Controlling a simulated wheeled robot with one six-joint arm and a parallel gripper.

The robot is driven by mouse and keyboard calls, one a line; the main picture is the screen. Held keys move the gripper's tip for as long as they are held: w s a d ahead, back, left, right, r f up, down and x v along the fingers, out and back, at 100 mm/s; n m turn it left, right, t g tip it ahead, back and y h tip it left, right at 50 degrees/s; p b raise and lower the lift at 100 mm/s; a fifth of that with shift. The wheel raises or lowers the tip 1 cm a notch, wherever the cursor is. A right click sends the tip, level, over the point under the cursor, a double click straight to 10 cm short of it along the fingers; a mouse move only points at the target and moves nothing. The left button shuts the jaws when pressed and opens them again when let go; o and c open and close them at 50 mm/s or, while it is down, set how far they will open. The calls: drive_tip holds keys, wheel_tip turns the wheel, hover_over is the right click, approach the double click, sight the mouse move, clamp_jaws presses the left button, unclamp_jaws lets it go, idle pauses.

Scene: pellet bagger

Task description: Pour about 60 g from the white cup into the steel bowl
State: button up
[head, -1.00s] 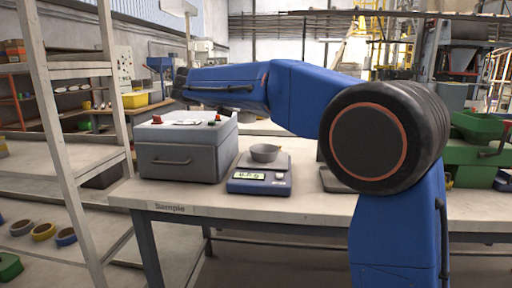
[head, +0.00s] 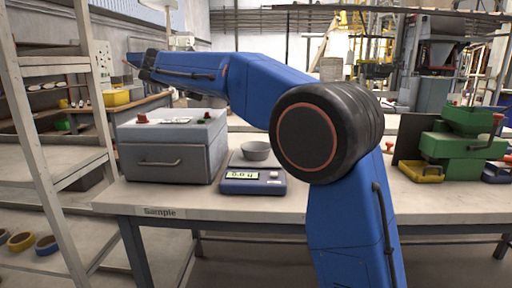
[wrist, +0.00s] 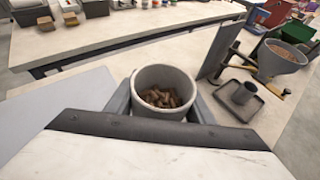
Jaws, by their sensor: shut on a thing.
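The white cup (wrist: 164,112) is upright in the wrist view, with brown pellets (wrist: 162,97) inside it. My gripper (wrist: 160,100) is shut on the cup, a finger on each side. The cup and my fingers cannot be made out in the head view. The steel bowl (head: 256,151) stands on the scale (head: 252,181) on the bench in the head view. The scale's display appears to read 0.0 g. I cannot make out the bowl in the wrist view.
A grey box (head: 172,150) with a handle stands left of the scale. In the wrist view, a funnel of pellets (wrist: 284,57) stands beside a dark upright plate (wrist: 219,48).

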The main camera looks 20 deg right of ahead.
drive_tip(key=shift+s+d+f+m+y, duration=0.2)
drive_tip(key=shift+d+f+m+y, duration=0.6)
drive_tip(key=shift+f+y, duration=0.45)
drive_tip(key=shift+c, duration=0.2)
drive_tip(key=shift+s+d+f+m+t+y, duration=0.2)
drive_tip(key=shift+f+m+y, duration=0.35)
drive_tip(key=shift+f+y, duration=0.55)
drive_tip(key=shift+w+d+f+m+t+y, duration=0.1)
drive_tip(key=shift+d+f+m+y, duration=0.3)
drive_tip(key=shift+f+y, duration=0.7)
drive_tip(key=shift+s+d+f+m+t+y, duration=0.1)
drive_tip(key=shift+f+m+y, duration=0.6)
drive_tip(key=shift+y, duration=0.75)
drive_tip(key=shift+f+m+y+p, duration=0.3)
drive_tip(key=shift+f+y, duration=0.15)
drive_tip(key=shift+y, duration=0.25)
drive_tip(key=shift+s+d+r+m+t+y, duration=0.1)
drive_tip(key=shift+d+r+m+t+y, duration=0.25)
drive_tip(key=shift+d+y, duration=0.3)
drive_tip(key=shift+f+m+t+y+p, duration=0.6)
drive_tip(key=shift+f+y, duration=0.25)
drive_tip(key=shift+y, duration=0.5)
